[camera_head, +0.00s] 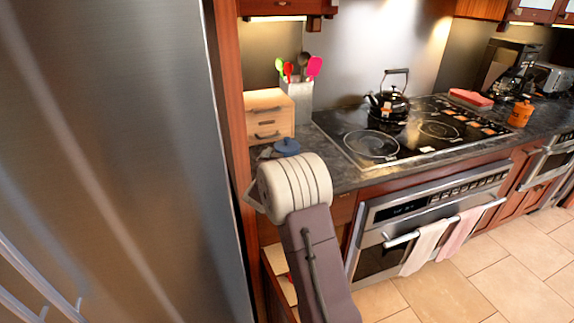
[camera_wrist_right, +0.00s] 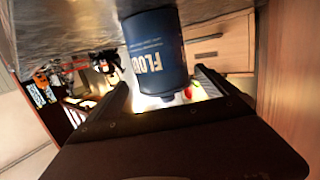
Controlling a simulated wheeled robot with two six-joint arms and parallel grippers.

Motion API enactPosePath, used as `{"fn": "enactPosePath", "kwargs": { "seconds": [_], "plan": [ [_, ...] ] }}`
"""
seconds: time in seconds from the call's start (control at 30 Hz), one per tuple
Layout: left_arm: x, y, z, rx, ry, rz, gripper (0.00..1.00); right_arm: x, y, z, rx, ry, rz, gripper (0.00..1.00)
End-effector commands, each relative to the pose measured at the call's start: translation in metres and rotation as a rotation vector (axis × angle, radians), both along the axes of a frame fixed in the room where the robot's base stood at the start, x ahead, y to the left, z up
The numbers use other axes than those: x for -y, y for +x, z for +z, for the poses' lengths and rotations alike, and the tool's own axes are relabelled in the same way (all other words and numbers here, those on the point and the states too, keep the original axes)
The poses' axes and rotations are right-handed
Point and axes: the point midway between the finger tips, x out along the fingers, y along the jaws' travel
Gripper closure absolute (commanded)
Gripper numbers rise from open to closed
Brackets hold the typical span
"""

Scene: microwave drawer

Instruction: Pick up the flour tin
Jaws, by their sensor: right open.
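The flour tin (camera_head: 287,147) is dark blue and stands on the dark counter near the wooden drawer box. In the head view only its lid and top show behind my right arm. In the right wrist view the tin (camera_wrist_right: 155,50) appears upside down, with white FLOUR lettering facing left. My right gripper (camera_wrist_right: 163,80) is open, with one finger to each side of the tin's lid end. I cannot tell how deep the tin sits between the fingers. In the head view my right wrist hides most of this gripper. My left gripper is not in view.
A wooden drawer box (camera_head: 268,116) and a utensil holder (camera_head: 298,92) stand behind the tin. A tall steel fridge (camera_head: 130,150) fills the left. A black kettle (camera_head: 389,98) sits on the cooktop (camera_head: 415,131) to the right. An orange canister (camera_head: 520,113) stands farther right.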

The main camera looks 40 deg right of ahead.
Motion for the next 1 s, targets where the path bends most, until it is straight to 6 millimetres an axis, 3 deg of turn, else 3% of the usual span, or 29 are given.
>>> {"fn": "enactPosePath", "kwargs": {
  "seconds": [0.27,0.5,0.77,1.0],
  "plan": [
    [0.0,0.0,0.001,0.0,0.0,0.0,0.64,0.02,0.016,-0.002,0.0,-0.002,-0.002,0.03],
    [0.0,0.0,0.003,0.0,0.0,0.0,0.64,0.049,0.043,-0.006,0.0,0.0,-0.001,0.03],
    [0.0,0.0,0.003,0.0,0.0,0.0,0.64,0.053,0.046,-0.007,-0.001,-0.001,0.0,0.03],
    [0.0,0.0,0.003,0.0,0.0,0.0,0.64,0.052,0.046,-0.007,-0.001,-0.001,0.0,0.7]
  ]
}}
